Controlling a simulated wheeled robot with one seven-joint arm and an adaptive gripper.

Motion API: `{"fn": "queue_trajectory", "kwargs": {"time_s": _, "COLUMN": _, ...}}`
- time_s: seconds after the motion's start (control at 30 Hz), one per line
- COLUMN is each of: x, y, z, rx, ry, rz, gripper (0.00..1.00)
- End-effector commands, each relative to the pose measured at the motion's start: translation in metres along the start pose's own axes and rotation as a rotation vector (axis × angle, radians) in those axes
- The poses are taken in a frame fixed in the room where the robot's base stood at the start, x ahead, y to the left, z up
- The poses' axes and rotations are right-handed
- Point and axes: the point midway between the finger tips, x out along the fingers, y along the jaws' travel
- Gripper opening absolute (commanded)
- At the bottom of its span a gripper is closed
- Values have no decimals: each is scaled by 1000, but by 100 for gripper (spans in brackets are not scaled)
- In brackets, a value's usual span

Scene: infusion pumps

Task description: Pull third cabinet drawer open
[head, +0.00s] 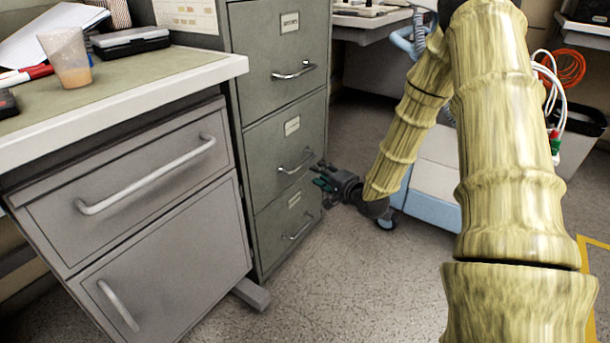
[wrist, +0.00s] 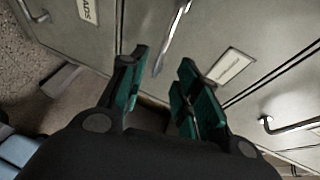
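The grey-green filing cabinet (head: 276,130) stands at the middle of the head view, with three drawer fronts showing, all shut. Its top is out of view. My gripper (head: 320,176) is at the cabinet's front, low and near the middle visible drawer's handle (head: 297,163). The lowest handle (head: 299,231) is below it. In the wrist view, my gripper (wrist: 160,66) is open with green fingers apart. A bar handle (wrist: 174,35) lies ahead of the gap between them, with a label (wrist: 230,67) beside it. Contact cannot be told.
A desk (head: 120,85) with a cup (head: 67,57) stands at the left, over a drawer unit (head: 150,205) beside the cabinet. A blue-white cart (head: 433,180) stands behind my arm. Floor (head: 350,285) in front of the cabinet is clear.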

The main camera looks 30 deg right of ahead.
Motion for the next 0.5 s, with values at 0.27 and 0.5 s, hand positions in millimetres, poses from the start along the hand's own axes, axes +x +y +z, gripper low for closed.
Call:
{"fn": "queue_trajectory", "kwargs": {"time_s": 0.27, "x": 12, "y": 0, "z": -6, "rx": 22, "ry": 2, "rz": -24, "gripper": 32}}
{"fn": "queue_trajectory", "kwargs": {"time_s": 0.5, "x": 48, "y": 2, "z": -5, "rx": 20, "ry": 2, "rz": -23, "gripper": 32}}
